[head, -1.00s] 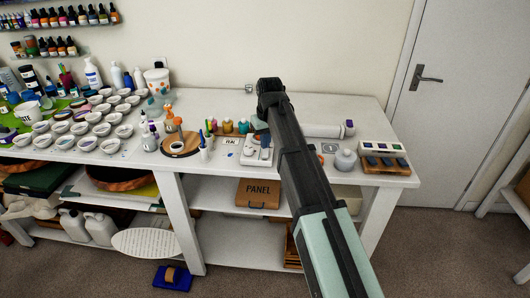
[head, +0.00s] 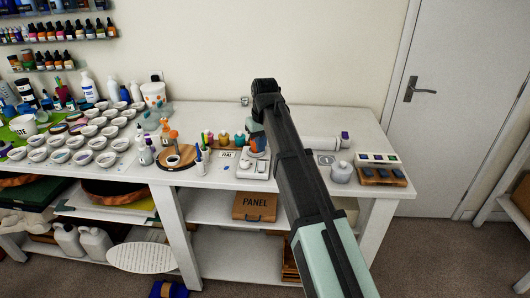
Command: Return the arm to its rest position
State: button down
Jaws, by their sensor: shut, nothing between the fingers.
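My arm rises from the bottom edge of the head view, and its dark far joint is over the back of the white workbench (head: 345,118). The end of the arm folds down behind it. My gripper (head: 258,146) shows only in small part, left of the arm and above the white scale (head: 253,169). It is shut and holds nothing. Its fingertips are mostly hidden, and I cannot tell its exact height over the bench.
Many small white cups (head: 90,131) crowd the bench's left. A round wooden board (head: 173,164) and small bottles stand left of the scale. A door (head: 440,100) stands beyond.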

jog(key=s+a+f+n+g+y, duration=0.1)
jog(key=s+a+f+y, duration=0.1)
jog(key=s+a+f, duration=0.55)
jog(key=s+a+f+n+y, duration=0.1)
jog(key=s+a+f, duration=0.4)
jog(key=f, duration=0.5)
jog(key=s+d+f+m+g+h, duration=0.1)
jog(key=s+d+f, duration=0.3)
jog(key=d+f, duration=0.4)
jog(key=s+d+f+m+g+h, duration=0.1)
jog(key=s+d+f+m, duration=0.15)
jog(key=d+f, duration=0.65)
jog(key=s+d+f+m+g+h, duration=0.1)
jog(key=s+d+f, duration=0.4)
jog(key=f, duration=0.6)
jog(key=s+d+f+m+g, duration=0.1)
jog(key=s+d+f, duration=0.3)
jog(key=s, duration=0.5)
jog(key=s+d+f+m+g, duration=0.1)
jog(key=s+d+f+g, duration=0.1)
jog(key=s+d+f, duration=0.3)
jog(key=s+d+f+m+g+h, duration=0.1)
jog(key=s+d+f, duration=0.4)
jog(key=s, duration=0.8)
jog(key=shift+d, duration=1.1)
jog(key=c, duration=1.9)
grip_release()
jog(key=shift+s+m, duration=0.1)
jog(key=shift+m, duration=0.15)
